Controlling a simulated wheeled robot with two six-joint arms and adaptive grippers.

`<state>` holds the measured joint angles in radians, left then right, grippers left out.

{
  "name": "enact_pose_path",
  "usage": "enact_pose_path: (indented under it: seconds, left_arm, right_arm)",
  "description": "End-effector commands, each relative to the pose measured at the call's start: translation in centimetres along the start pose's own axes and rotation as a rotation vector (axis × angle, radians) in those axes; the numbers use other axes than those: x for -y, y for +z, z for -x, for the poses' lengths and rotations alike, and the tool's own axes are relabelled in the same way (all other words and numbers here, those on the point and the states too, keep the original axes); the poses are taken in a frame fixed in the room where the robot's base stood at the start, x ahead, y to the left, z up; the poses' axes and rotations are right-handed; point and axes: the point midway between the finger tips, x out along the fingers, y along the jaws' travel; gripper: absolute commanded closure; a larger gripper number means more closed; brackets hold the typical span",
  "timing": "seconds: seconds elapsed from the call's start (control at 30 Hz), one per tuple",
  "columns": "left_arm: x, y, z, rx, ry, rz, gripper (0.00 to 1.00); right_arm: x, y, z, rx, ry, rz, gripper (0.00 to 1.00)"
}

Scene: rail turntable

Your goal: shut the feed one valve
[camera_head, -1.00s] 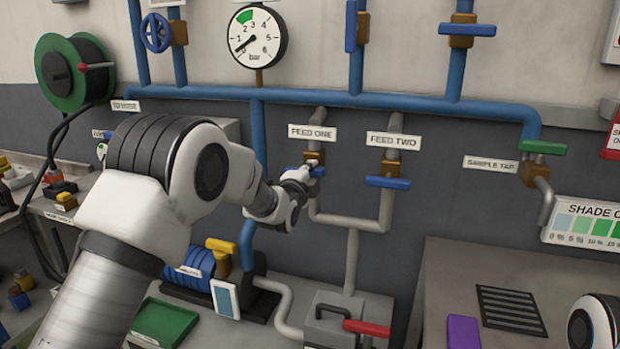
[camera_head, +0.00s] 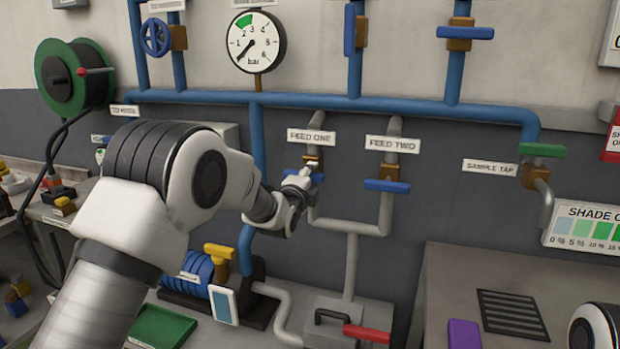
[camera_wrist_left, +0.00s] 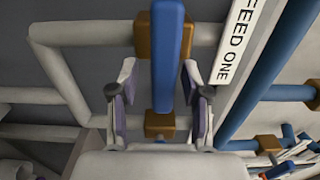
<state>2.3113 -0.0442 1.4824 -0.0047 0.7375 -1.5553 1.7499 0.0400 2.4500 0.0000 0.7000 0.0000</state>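The feed one valve has a brass body (camera_head: 313,161) and a blue handle (camera_head: 318,178) under the FEED ONE label (camera_head: 311,137). My left gripper (camera_head: 304,174) is at this valve and hides part of the handle. In the left wrist view the blue handle (camera_wrist_left: 166,55) lies crosswise to its grey pipe. The fingers of my left gripper (camera_wrist_left: 158,75) are open, one on each side of the handle, with a clear gap on the left side and little on the right. My right gripper is out of view.
The feed two valve (camera_head: 387,186) is close on the right, its blue handle crosswise to its pipe. A blue main pipe (camera_head: 330,100) runs above. A pressure gauge (camera_head: 257,42) has its needle low. A pump (camera_head: 200,268) and a red-handled box (camera_head: 345,318) stand below.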

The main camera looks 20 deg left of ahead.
Motion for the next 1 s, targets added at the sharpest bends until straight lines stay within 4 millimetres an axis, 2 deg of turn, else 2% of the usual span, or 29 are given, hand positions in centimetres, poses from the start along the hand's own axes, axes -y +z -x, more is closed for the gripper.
enact_pose_path:
  seconds: [0.23, 0.33, 0.47, 0.6, 0.73, 0.87, 1.0]
  left_arm:
    - [0.2, 0.1, 0.1, 0.001, -0.003, 0.002, 0.52]
    - [0.2, 0.1, 0.9, 0.001, -0.002, 0.002, 0.52]
    - [0.2, 0.0, 3.5, 0.001, -0.001, 0.001, 0.52]
    - [0.1, 0.0, 7.3, 0.001, 0.0, 0.001, 0.52]
    - [0.1, 0.0, 10.2, 0.0, 0.0, 0.0, 0.52]
    - [0.0, -0.1, 11.7, 0.0, 0.0, 0.001, 0.52]
    - [0.1, -0.1, 12.0, 0.0, -0.002, 0.001, 0.52]
  right_arm:
    - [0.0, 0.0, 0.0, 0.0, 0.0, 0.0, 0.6]
    - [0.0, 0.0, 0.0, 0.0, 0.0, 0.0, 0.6]
    - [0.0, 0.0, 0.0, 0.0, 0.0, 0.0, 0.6]
    - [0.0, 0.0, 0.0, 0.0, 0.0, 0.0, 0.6]
    - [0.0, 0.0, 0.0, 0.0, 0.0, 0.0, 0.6]
    - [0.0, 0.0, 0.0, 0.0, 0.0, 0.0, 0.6]
    - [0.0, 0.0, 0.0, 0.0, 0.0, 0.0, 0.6]
